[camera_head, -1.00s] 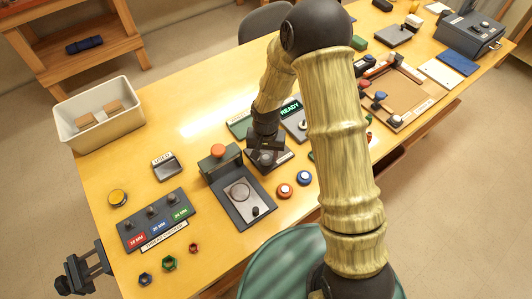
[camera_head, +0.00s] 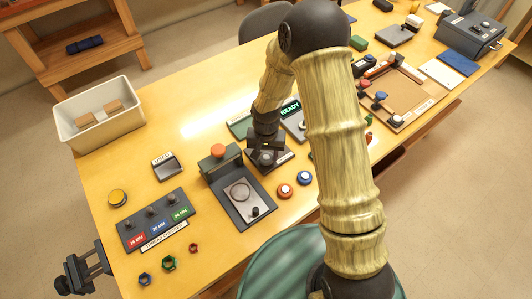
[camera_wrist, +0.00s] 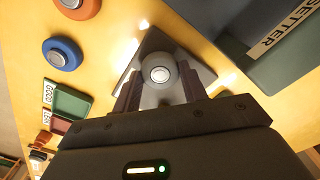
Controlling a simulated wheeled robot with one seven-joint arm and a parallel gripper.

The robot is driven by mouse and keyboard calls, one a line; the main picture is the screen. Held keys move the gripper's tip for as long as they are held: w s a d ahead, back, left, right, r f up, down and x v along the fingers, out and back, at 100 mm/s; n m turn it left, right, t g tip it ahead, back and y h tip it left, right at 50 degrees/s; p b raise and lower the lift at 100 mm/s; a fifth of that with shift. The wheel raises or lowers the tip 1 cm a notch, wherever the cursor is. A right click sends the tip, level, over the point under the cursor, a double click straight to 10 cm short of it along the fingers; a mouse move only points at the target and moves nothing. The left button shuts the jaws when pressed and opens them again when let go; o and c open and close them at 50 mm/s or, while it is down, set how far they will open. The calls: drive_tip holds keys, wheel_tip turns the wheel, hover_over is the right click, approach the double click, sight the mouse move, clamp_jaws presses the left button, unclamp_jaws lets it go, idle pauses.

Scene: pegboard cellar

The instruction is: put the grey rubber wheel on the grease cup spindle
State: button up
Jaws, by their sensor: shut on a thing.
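The grey rubber wheel (camera_wrist: 158,72), round with a pale centre, sits between the two fingertips of my gripper (camera_wrist: 160,88) in the wrist view. My gripper is shut on it. A grey plate (camera_wrist: 196,62) lies under and around the wheel in the wrist view. In the head view my gripper (camera_head: 266,156) is low over this dark plate (camera_head: 284,159) on the table. No spindle shows clearly; anything under the wheel is hidden. I cannot tell whether the wheel touches the plate.
A blue-rimmed wheel (camera_head: 304,177) and an orange-rimmed one (camera_head: 285,190) lie just right of the plate. A dark fixture with an orange knob (camera_head: 218,151) stands to the left. A READY display (camera_head: 290,108) is behind. A cream bin (camera_head: 98,112) stands at the left.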

drive_tip(key=shift+f, duration=0.2)
idle(0.4)
drive_tip(key=o, duration=1.5)
drive_tip(key=shift+r, duration=0.1)
drive_tip(key=shift+r+p, duration=2.4)
drive_tip(key=shift+r, duration=0.95)
drive_tip(key=s+d+r+t, duration=0.1)
drive_tip(key=s+d+r, duration=0.3)
drive_tip(key=r, duration=0.1)
drive_tip(key=s+d+r+n, duration=0.1)
drive_tip(key=s+d+r, duration=0.3)
drive_tip(key=d+r, duration=0.1)
drive_tip(key=s+d+r+t, duration=0.1)
drive_tip(key=s+d+r, duration=0.3)
drive_tip(key=r, duration=0.2)
drive_tip(key=shift+s+d+r+n+t, duration=0.2)
drive_tip(key=shift+d+r+n+t, duration=0.05)
drive_tip(key=shift+n+t, duration=0.05)
